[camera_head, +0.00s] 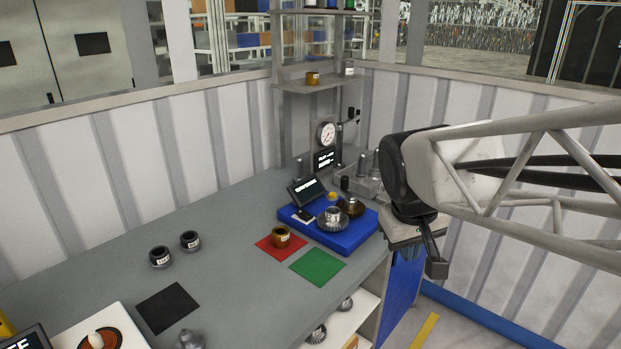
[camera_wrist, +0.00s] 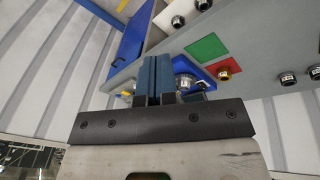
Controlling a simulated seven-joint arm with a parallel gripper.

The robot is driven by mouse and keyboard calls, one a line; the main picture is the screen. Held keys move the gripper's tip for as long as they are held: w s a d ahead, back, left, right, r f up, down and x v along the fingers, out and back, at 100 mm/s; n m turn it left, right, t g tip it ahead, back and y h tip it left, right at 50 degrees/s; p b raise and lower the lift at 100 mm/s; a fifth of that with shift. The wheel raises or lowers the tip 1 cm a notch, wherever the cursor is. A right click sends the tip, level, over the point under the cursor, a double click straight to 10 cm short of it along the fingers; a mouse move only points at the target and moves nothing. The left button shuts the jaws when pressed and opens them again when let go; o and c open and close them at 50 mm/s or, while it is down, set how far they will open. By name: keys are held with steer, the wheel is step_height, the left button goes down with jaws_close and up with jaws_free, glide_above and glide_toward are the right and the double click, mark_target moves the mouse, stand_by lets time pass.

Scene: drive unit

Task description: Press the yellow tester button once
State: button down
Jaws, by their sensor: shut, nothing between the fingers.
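The yellow tester button (camera_head: 333,196) is a small yellow disc at the back of the blue tester base (camera_head: 345,240), beside a silver gear part and a brass-coloured part. A small yellow spot at the left of the blue base in the wrist view (camera_wrist: 127,93) may be the same button. My gripper (camera_head: 411,253) hangs to the right of the blue base, apart from it, partly hidden by my arm. In the wrist view its blue-grey fingers (camera_wrist: 154,62) are together and empty, covering part of the base.
A tilted display (camera_head: 306,190) stands at the base's left. A gauge stand (camera_head: 326,145) and a grey fixture (camera_head: 362,180) rise behind. Red (camera_head: 268,247) and green (camera_head: 317,266) mats lie in front; the red one carries a brass ring (camera_head: 281,237).

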steer(key=w+r+n+h, duration=0.2)
steer(key=w+n, duration=0.1)
steer(key=w, duration=1.1)
steer(key=n+t+h, duration=0.1)
steer(key=n+h, duration=0.4)
steer(key=n, duration=0.3)
glide_above(333, 194)
step_height(333, 194, down, 12)
steer(key=shift+a+f, duration=0.1)
steer(key=shift+f, duration=0.05)
steer(key=shift+f, duration=0.2)
steer(key=shift+f, duration=4.25)
steer(key=shift+f, duration=0.75)
